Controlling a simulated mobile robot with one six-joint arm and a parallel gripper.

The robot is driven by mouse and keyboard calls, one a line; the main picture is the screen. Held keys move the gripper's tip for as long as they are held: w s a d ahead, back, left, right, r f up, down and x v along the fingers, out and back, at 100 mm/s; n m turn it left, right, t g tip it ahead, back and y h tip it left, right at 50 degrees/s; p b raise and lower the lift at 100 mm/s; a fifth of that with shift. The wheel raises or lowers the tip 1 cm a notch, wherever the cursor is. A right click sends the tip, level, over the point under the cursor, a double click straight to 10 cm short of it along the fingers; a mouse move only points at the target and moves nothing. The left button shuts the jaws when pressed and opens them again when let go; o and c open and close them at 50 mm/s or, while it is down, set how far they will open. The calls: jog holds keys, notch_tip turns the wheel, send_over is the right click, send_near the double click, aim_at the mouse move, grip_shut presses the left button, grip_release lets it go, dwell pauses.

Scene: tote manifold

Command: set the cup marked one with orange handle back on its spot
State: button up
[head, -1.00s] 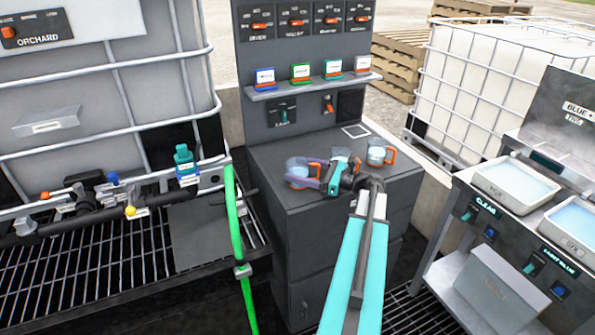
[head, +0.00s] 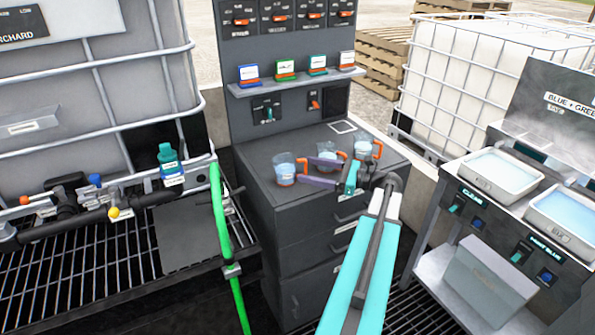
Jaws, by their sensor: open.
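Three clear cups with pale blue contents stand upright on the dark cabinet top (head: 312,138). The left cup (head: 284,166) has an orange band at its base. The middle cup (head: 327,152) is partly hidden by my gripper, with an orange handle beside it. The right cup (head: 363,148) has an orange handle on its right. The cup markings are too small to read. My gripper (head: 307,171) is open, its purple fingers just right of the left cup and in front of the middle cup. I cannot tell whether they touch either. A white square outline (head: 342,127) lies empty at the back.
A shelf (head: 295,82) with several coloured tags is above the cabinet top. A green hose (head: 220,215) and caged tank (head: 90,90) stand left. A bench with clear (head: 500,175) and blue (head: 565,218) trays stands right. The cabinet top's front left is clear.

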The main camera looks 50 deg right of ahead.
jog(key=shift+v, duration=1.5)
jog(key=shift+s, duration=0.15)
